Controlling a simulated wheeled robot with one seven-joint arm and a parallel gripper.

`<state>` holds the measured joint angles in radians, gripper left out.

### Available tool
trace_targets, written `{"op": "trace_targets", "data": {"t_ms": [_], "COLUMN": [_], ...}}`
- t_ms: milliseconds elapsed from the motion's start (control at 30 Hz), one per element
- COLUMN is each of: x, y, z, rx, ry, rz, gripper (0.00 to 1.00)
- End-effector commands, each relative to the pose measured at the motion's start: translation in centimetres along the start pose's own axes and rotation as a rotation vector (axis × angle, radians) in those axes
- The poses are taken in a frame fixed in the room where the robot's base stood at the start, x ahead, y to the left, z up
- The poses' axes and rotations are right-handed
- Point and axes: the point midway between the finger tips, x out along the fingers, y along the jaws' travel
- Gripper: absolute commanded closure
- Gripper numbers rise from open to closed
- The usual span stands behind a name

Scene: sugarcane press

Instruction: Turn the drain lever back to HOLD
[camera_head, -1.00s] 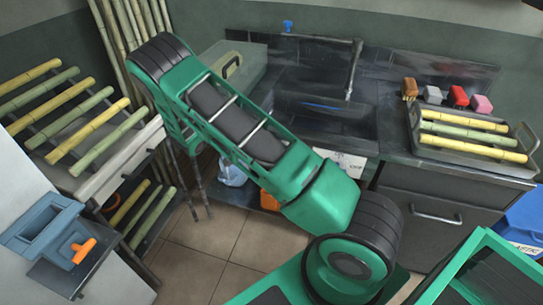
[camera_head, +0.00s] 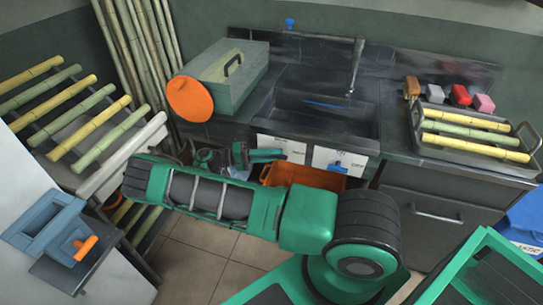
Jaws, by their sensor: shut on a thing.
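A small blue piece (camera_head: 337,168), which looks like the drain lever's handle, shows in front of a white label (camera_head: 342,158) on the sink's front. I cannot read the label or tell the lever's setting. A second white label (camera_head: 281,147) is to its left. My arm lies low across the middle, and its far end bends back toward the sink front. The jaws are mostly hidden, and contact with a lever is not clear.
An orange tub (camera_head: 303,177) is below the sink (camera_head: 325,118). A grey-green box (camera_head: 225,72) with an orange disc (camera_head: 190,98) at its front stands left of it. A tray (camera_head: 525,141) of cane is at right, a cane rack (camera_head: 85,187) at left.

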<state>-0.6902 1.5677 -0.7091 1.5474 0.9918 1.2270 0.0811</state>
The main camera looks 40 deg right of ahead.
Motion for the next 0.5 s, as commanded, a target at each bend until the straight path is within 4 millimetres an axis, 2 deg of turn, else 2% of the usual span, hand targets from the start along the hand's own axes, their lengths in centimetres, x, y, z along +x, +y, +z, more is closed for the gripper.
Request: {"op": "trace_targets", "data": {"t_ms": [500], "x": [-0.23], "y": [-0.25], "z": [-0.19], "rx": [-0.025], "ry": [0.021], "rz": [0.053], "gripper": [1.00]}}
